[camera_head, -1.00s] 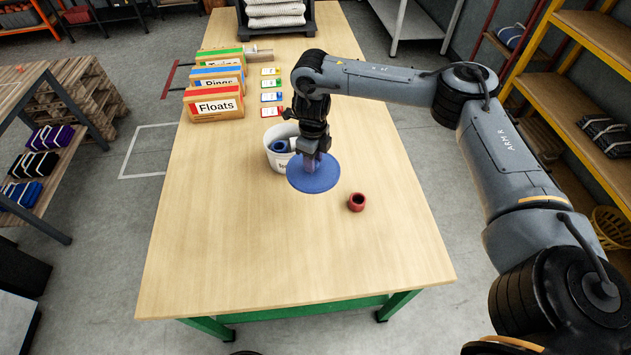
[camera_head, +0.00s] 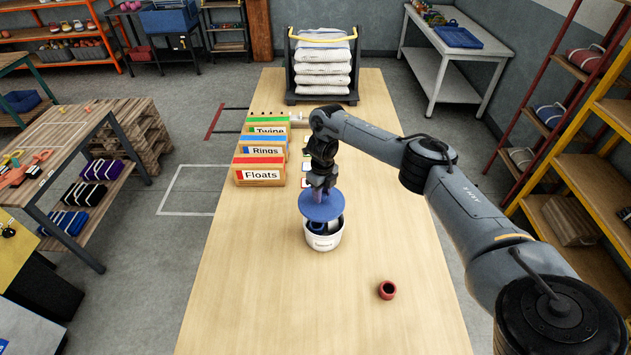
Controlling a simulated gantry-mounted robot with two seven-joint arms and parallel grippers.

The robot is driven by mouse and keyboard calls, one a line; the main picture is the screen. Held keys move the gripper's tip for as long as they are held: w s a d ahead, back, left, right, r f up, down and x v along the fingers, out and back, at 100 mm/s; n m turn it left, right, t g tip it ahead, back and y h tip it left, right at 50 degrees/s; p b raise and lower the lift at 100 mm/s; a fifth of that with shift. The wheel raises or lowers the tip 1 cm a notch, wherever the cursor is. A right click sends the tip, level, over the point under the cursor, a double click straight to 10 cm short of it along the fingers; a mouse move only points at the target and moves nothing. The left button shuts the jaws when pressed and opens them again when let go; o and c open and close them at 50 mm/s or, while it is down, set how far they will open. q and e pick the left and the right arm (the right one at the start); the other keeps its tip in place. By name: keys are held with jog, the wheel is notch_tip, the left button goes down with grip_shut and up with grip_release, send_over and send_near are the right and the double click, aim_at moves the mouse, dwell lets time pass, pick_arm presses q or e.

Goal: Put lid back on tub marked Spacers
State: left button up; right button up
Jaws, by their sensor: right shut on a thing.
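The white tub (camera_head: 324,240) stands on the wooden table; its label is too small to read here. Dark blue pieces show inside its open mouth. The round blue lid (camera_head: 321,207) is held above the tub's mouth, with a gap at the front through which the contents show. My right gripper (camera_head: 322,190) points down and is shut on the lid's top. The gripper and lid hide the back of the tub's rim. My left gripper is not in the view.
Boxes marked Floats (camera_head: 260,174), Rings (camera_head: 262,152) and Twine (camera_head: 268,130) stand behind left. A rack of white sacks (camera_head: 322,68) stands at the back.

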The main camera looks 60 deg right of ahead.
aim_at(325, 203)
jog(key=shift+s+a+f, duration=0.1)
jog(key=shift+s+f, duration=0.2)
jog(key=shift+s, duration=0.25)
jog(key=shift+s+f, duration=0.1)
jog(key=shift+f, duration=0.1)
notch_tip(325, 203, down, 4)
jog(key=b, duration=0.4)
jog(key=shift+f+b, duration=0.65)
jog(key=shift+f, duration=0.45)
dwell(0.6)
jog(key=shift+f, duration=0.15)
